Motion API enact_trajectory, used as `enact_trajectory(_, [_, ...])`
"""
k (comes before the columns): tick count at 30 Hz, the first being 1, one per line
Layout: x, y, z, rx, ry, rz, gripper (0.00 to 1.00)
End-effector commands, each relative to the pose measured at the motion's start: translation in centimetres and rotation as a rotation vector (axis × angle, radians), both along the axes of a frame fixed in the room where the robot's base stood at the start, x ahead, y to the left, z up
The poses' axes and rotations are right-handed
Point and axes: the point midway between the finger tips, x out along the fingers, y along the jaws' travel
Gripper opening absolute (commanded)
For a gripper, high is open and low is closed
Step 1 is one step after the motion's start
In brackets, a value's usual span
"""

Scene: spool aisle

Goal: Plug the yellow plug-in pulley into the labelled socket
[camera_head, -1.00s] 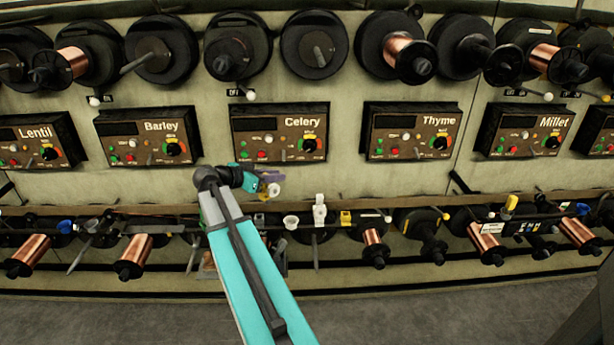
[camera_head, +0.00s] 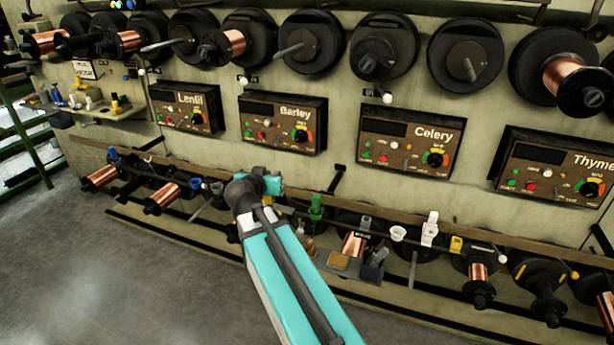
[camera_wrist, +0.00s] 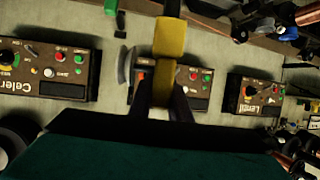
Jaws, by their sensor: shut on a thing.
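In the wrist view, a yellow piece (camera_wrist: 170,38), which looks like the plug-in pulley, sits between the fingers of my gripper (camera_wrist: 163,88). The gripper is shut on it. A pale disc edge (camera_wrist: 125,66) shows just left of it; I cannot tell whether it belongs to the pulley. Panels read Lentil (camera_head: 186,106), Celery (camera_head: 408,141) and Thyme (camera_head: 563,175). I cannot make out which socket is the labelled one.
Large black spools (camera_head: 465,62) line the wall above. A lower rail carries copper spools (camera_head: 478,285), a white fitting (camera_head: 430,230) and a yellow block (camera_head: 456,245). A shelf (camera_head: 100,112) with small parts stands at far left. The floor (camera_head: 70,270) at lower left is clear.

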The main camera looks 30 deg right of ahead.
Motion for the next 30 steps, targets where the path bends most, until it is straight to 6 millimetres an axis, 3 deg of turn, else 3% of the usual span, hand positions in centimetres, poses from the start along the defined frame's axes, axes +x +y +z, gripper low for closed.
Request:
enact_trajectory(1, [0.3, 2.1, 0.5, 0.0, -0.004, 0.063, 0.0])
enact_trajectory(6, [1.6, 7.7, 1.9, 0.001, -0.004, 0.259, 0.0])
enact_trajectory(12, [2.4, 11.9, 3.7, 0.002, -0.005, 0.425, 0.0])
enact_trajectory(21, [3.0, 15.5, 6.4, 0.0, -0.004, 0.607, 0.0])
enact_trajectory(30, [3.4, 16.9, 8.2, 0.001, -0.002, 0.711, 0.0])
